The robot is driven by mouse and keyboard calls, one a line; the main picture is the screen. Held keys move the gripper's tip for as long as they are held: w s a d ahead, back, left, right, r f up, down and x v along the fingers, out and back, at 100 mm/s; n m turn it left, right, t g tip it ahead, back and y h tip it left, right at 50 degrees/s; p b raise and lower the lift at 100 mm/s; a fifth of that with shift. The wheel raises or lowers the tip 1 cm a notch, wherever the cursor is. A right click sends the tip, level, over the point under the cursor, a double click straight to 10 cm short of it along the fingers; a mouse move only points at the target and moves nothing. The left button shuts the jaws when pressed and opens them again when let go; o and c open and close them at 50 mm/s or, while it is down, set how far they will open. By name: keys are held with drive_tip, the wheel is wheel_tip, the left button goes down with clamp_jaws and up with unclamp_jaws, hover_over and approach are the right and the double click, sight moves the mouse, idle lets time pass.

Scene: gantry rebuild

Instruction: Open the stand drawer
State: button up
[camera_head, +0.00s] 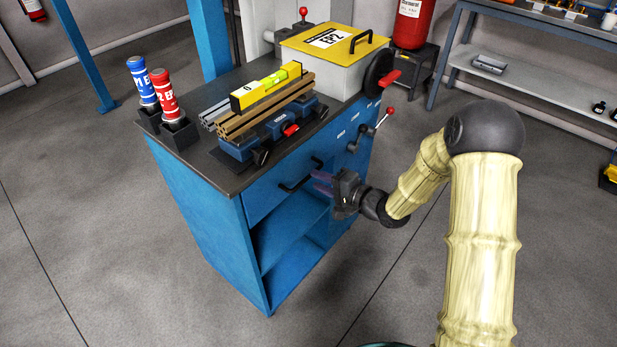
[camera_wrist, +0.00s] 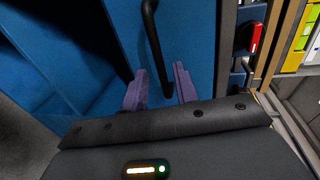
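The stand (camera_head: 210,230) is a blue cabinet with a dark top. Its drawer (camera_head: 265,198) is a blue front with a black bar handle (camera_head: 300,177), above an open shelf. The drawer front looks flush with the stand. My gripper (camera_head: 322,184) is at the right of the handle in the head view, close to the drawer front. In the wrist view, its two purple fingers (camera_wrist: 160,88) are apart, and the black handle (camera_wrist: 153,45) runs down toward the space between them. I cannot tell whether they touch the handle. Nothing is held.
On the stand top are a vise (camera_head: 268,133) with wooden bars and a yellow level (camera_head: 266,87), two bottles (camera_head: 163,93) and a yellow-lidded box (camera_head: 330,50). Levers (camera_head: 372,130) stick out at the stand's right side. The floor in front is clear.

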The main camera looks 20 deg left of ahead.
sight(308, 176)
drive_tip(key=x, duration=0.4)
drive_tip(key=shift+w+a, duration=0.15)
drive_tip(key=shift+a, duration=0.1)
clamp_jaws()
